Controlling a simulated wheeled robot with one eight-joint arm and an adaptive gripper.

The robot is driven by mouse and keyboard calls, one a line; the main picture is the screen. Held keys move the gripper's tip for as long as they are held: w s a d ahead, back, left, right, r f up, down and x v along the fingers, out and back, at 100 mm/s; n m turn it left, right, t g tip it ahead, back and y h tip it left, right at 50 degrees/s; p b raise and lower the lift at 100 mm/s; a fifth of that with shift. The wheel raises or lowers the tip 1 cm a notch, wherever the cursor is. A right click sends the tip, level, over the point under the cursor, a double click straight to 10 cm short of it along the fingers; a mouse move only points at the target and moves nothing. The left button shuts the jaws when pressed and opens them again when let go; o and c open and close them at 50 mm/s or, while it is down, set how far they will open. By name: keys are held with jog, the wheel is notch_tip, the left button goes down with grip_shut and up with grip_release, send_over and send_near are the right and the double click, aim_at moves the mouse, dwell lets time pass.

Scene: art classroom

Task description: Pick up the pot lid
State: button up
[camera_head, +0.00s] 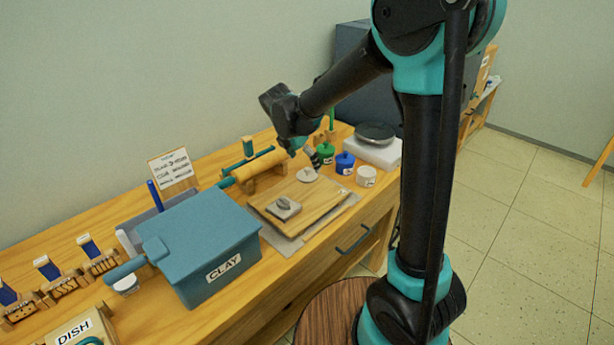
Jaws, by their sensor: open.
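A small round pale lid with a knob (307,175) lies at the back of the wooden board; it looks like the pot lid. A grey squarish piece with a rounded top (284,207) lies nearer the board's front left. My gripper (311,156) points down just above and behind the pale lid, apart from it as far as I can tell. It is open, small in view and partly hidden by its own wrist, and I see nothing held in it.
The wooden board (325,203) lies on the table. Right of it stand a green jar (326,154), a blue jar (345,164) and a white cup (366,177). A rolling pin (258,166) rests behind left. A blue clay bin (211,245) stands left. A scale (378,151) is at right.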

aim_at(307, 169)
jog(key=x, duration=0.5)
jog(key=shift+w+a+f, duration=0.1)
jog(key=shift+w+a, duration=0.05)
jog(key=shift+a, duration=0.1)
jog(key=c, duration=0.9)
